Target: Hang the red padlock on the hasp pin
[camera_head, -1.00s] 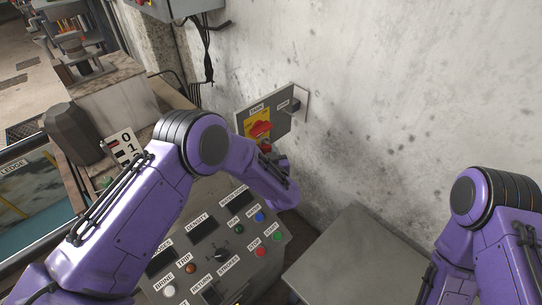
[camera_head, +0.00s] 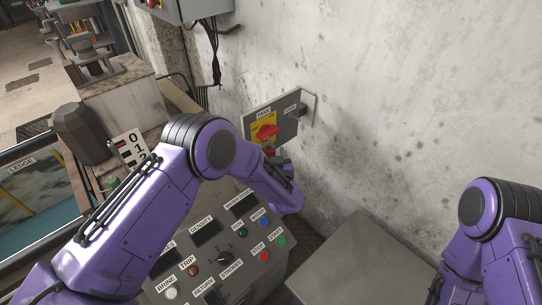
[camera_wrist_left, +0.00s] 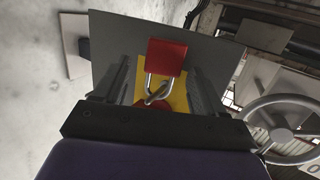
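The red padlock (camera_wrist_left: 167,57) shows in the left wrist view, its metal shackle toward my wrist. The hasp pin (camera_wrist_left: 156,94) appears to pass through the shackle loop, but the exact contact is unclear. Behind is the yellow plate with a red switch handle (camera_head: 266,132) on the grey wall panel (camera_head: 289,126). My left gripper (camera_wrist_left: 160,72) has its fingers apart on both sides of the padlock, with gaps showing. In the head view only a small red part of the padlock (camera_head: 269,152) shows below the handle, and my forearm hides most of the gripper. My right gripper is out of view.
A control console (camera_head: 215,250) with buttons and displays lies below my left arm. A grey flat-topped box (camera_head: 360,262) stands between my arms. The concrete wall (camera_head: 400,120) is close behind the panel. A handwheel (camera_wrist_left: 285,130) is at the right of the wrist view.

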